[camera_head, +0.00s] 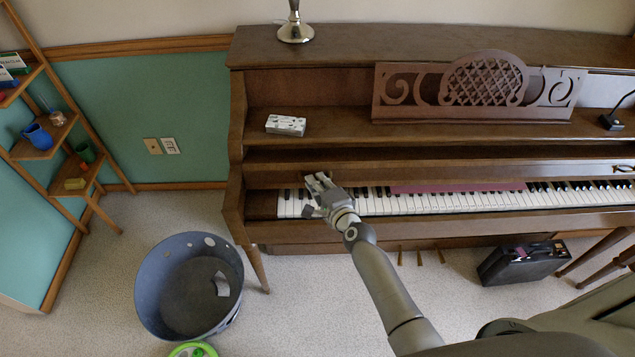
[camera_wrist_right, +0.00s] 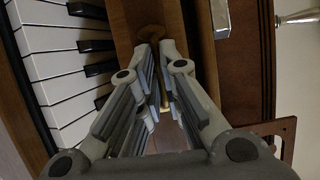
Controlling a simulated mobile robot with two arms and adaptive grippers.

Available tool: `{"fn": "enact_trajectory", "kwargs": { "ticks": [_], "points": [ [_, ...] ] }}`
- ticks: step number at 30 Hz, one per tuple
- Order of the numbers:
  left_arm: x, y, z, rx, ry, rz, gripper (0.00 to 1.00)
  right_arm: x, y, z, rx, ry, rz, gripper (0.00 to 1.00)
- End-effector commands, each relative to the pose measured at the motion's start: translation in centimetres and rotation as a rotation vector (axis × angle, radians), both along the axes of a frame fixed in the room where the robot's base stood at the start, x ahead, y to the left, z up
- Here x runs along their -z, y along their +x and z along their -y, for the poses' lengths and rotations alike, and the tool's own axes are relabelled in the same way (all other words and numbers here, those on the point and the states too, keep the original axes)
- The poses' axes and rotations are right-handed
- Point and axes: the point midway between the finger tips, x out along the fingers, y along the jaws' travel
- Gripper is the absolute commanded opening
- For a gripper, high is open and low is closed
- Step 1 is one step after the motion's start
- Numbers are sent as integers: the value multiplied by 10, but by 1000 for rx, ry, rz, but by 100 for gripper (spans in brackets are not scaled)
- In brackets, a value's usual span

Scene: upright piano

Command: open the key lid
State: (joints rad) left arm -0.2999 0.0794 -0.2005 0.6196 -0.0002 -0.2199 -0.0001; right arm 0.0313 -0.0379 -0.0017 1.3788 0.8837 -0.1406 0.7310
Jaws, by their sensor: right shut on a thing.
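The brown key lid (camera_head: 450,174) of the upright piano is raised and pushed back above the keys. The white and black keys (camera_head: 440,202) are exposed along the keyboard and also show at the left of the wrist view (camera_wrist_right: 50,65). My right gripper (camera_head: 318,182) is at the lid's front edge, over the left part of the keyboard. In the wrist view its fingers are shut around a small knob (camera_wrist_right: 150,38) on the lid, which they partly hide. Another knob (camera_head: 624,168) shows at the lid's right end. My left gripper is not in view.
A small patterned box (camera_head: 286,125) and a music stand (camera_head: 480,90) are on the piano's ledge. A lamp base (camera_head: 295,30) stands on top.

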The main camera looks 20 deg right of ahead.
Motion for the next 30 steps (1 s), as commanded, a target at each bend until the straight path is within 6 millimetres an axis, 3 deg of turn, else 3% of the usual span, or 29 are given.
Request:
{"fn": "enact_trajectory", "kwargs": {
  "ticks": [1, 3, 18, 30],
  "points": [
    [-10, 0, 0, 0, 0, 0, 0, -5, 5, 2, 3, 2, -14, 0],
    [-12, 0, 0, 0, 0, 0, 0, -5, 11, 4, 1, 7, -26, 0],
    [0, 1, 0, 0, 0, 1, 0, -10, 59, 18, 1, 8, -29, 0],
    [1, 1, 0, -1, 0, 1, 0, -14, 67, 19, 0, 8, -27, 0]
  ]
}}
